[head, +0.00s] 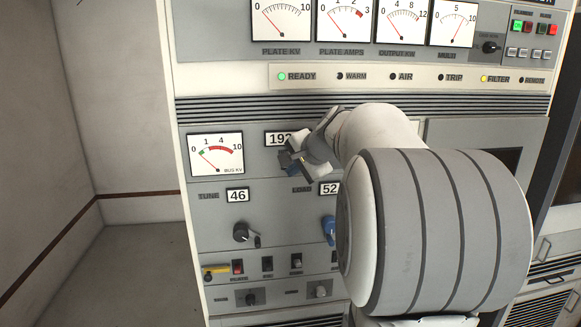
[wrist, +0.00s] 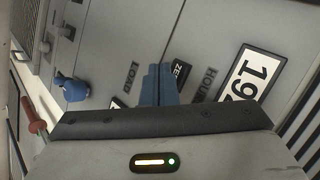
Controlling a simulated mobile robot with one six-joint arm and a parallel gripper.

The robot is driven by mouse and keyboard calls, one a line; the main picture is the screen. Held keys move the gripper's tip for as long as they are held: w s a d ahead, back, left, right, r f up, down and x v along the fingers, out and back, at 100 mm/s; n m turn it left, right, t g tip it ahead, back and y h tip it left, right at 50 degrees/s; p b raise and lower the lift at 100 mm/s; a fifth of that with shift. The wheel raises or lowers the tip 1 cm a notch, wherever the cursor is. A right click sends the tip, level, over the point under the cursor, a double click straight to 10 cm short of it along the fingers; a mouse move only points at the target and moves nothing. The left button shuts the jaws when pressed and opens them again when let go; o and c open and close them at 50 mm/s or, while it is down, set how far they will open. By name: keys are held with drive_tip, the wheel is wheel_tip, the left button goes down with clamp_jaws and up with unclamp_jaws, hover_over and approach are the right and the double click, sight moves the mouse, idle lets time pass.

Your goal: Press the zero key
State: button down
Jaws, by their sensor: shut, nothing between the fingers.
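The zero key (wrist: 181,70) is a small dark key in the wrist view, with the letters "ZE" showing; the rest of it is hidden behind my fingers. It sits on the grey panel between the labels LOAD and HOURS. My gripper (wrist: 158,74) is shut and empty, its blue fingertips just left of the key in the wrist view. I cannot tell whether they touch the panel. In the head view my gripper (head: 291,164) is in front of the panel below the hour counter (head: 277,139), and the key is hidden there.
The hour counter also shows in the wrist view (wrist: 252,76). The blue load knob (head: 328,230) is below my gripper, and it also shows in the wrist view (wrist: 73,88). The tune knob (head: 241,231) and a yellow-handled part (head: 213,270) are lower left.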

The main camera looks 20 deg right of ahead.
drive_tip(key=shift+w, duration=0.15)
idle(0.3)
drive_tip(key=shift+w+d, duration=0.1)
drive_tip(key=shift+w, duration=0.25)
drive_tip(key=shift+w+d, duration=0.1)
drive_tip(key=shift+w, duration=0.25)
idle(0.5)
drive_tip(key=shift+s, duration=0.15)
drive_tip(key=shift+s+a, duration=0.2)
drive_tip(key=shift+s, duration=0.45)
drive_tip(key=s+b, duration=0.1)
drive_tip(key=s, duration=0.1)
drive_tip(key=s+a+b, duration=0.1)
drive_tip(key=s, duration=0.1)
drive_tip(key=shift+s+a, duration=0.2)
drive_tip(key=shift+s, duration=0.2)
